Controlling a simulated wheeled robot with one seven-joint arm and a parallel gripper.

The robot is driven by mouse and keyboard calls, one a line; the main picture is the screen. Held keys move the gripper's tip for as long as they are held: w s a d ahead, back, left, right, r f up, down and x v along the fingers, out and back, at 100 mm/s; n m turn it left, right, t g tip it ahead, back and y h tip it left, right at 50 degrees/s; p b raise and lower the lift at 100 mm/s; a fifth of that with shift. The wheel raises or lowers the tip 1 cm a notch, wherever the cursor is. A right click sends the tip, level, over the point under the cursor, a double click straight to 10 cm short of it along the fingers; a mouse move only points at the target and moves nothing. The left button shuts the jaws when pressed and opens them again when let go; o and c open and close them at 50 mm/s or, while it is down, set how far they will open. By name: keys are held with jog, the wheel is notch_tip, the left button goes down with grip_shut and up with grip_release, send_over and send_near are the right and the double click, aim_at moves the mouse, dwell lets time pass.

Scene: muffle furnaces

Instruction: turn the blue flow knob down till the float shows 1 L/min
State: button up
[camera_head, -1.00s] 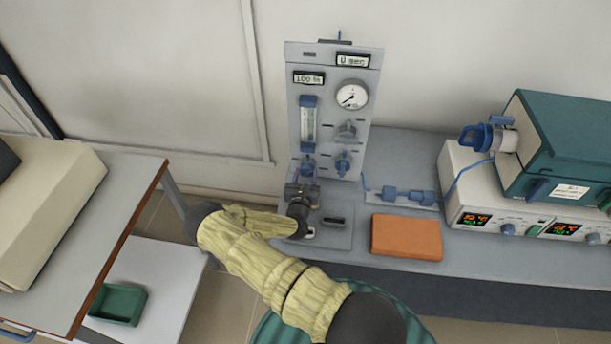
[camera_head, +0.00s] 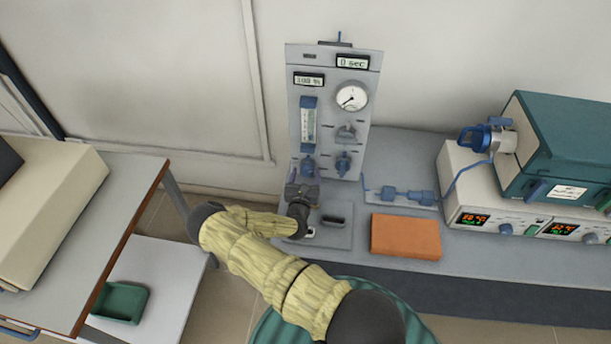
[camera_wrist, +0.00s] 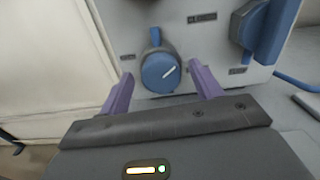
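The blue flow knob (camera_head: 308,166) is low on the grey gas panel (camera_head: 361,139), below the flow tube (camera_head: 309,128). The float and its reading are too small to make out. My gripper (camera_wrist: 160,70) is open, with one purple finger on each side of the knob and visible gaps between fingers and knob. In the head view my gripper (camera_head: 303,177) is just below the knob, partly hidden by my wrist.
A second blue knob (camera_head: 343,164) is right of the flow knob; its blue handle (camera_wrist: 264,22) shows close to my right finger. A round gauge (camera_head: 351,96) is above. An orange block (camera_head: 406,237) lies on the bench, with a teal-and-cream furnace (camera_head: 560,150) further right.

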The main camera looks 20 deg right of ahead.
jog(key=b+v, duration=0.2)
jog(key=v, duration=1.5)
jog(key=shift+s+a+b, duration=0.2)
jog(key=shift+b, duration=0.15)
jog(key=shift+r, duration=0.1)
dwell(1.1)
